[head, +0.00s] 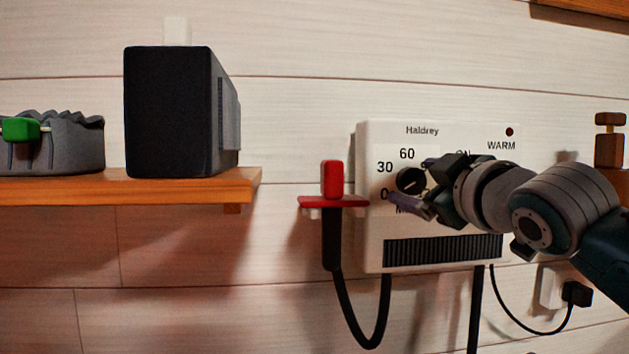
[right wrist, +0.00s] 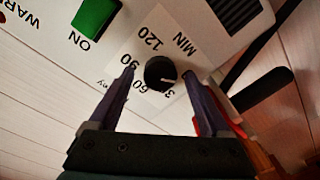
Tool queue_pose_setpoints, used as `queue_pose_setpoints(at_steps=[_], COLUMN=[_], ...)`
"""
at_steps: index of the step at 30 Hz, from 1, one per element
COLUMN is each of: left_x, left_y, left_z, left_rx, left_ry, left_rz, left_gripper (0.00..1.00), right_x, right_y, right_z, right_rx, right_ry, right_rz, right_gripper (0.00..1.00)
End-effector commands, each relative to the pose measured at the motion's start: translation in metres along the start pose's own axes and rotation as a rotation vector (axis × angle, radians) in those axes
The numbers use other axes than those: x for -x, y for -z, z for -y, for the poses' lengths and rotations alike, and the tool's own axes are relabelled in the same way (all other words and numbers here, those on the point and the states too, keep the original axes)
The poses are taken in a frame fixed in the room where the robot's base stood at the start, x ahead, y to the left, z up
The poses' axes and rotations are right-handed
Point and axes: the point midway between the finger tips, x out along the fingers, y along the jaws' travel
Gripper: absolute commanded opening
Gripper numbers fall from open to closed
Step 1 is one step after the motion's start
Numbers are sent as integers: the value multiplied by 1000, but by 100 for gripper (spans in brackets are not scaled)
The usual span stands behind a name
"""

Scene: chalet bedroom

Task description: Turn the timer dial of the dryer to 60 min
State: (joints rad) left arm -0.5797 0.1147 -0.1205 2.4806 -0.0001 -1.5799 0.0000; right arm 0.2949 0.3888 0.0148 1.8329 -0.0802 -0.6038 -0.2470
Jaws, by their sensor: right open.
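The dryer (head: 430,132) is a white wall box with a black timer dial (head: 410,181). The labels 0, 30 and 60 show to the dial's left and above it. My right gripper (head: 409,182) is open, its fingertips on either side of the dial. In the right wrist view the dial (right wrist: 160,73) sits between the two open fingers (right wrist: 159,75), with a gap visible on each side. A light mark on the dial seems to point toward the 0 side; I cannot read it exactly. Part of the scale is hidden by my fingers. My left gripper is not in view.
A green ON switch (right wrist: 96,17) is beside the dial. A red holder (head: 333,201) with a black hose is left of the dryer. A wooden shelf (head: 130,190) carries a black speaker (head: 165,112). A plug and cable (head: 576,293) hang at lower right.

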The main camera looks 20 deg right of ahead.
Motion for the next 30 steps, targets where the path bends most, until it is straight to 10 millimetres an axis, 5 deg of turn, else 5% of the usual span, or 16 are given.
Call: queue_pose_setpoints(at_steps=[22,30], left_x=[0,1], left_y=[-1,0], left_z=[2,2], left_rx=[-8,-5], left_ry=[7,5], left_rz=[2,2], left_gripper=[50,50], right_x=[0,0], right_y=[0,0], right_z=[0,0], right_rx=[0,-17], right_ry=[0,-1], right_rz=[0,0], right_gripper=[0,0])
